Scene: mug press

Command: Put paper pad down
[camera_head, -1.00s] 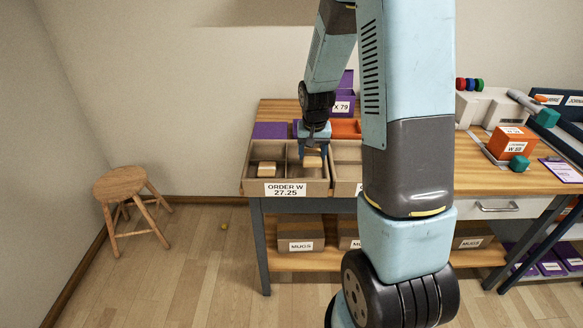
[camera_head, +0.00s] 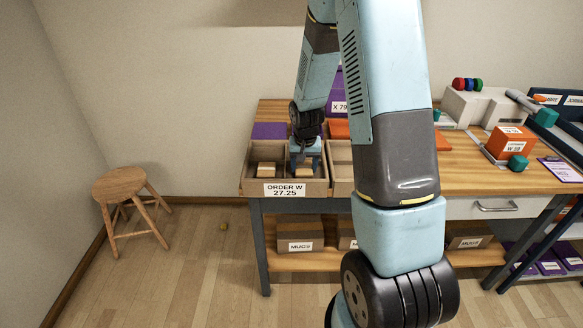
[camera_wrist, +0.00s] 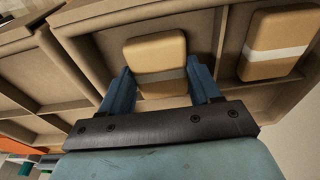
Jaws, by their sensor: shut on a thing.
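My gripper (camera_head: 306,168) reaches down into the right compartment of the cardboard tray labelled ORDER W 27.25 (camera_head: 284,190). In the wrist view the blue fingers of my gripper (camera_wrist: 161,85) stand on both sides of the held paper pad (camera_wrist: 155,52). A second tan pad (camera_head: 266,166) lies in the tray's left compartment and shows at the right of the wrist view (camera_wrist: 278,42). Whether the held pad touches the tray floor cannot be told.
Another cardboard tray (camera_head: 341,187) stands close on the right, partly behind my arm. An orange box (camera_head: 508,142) and a white machine (camera_head: 478,107) are farther right on the bench. A purple box (camera_head: 338,106) stands behind. A wooden stool (camera_head: 120,185) is on the floor at left.

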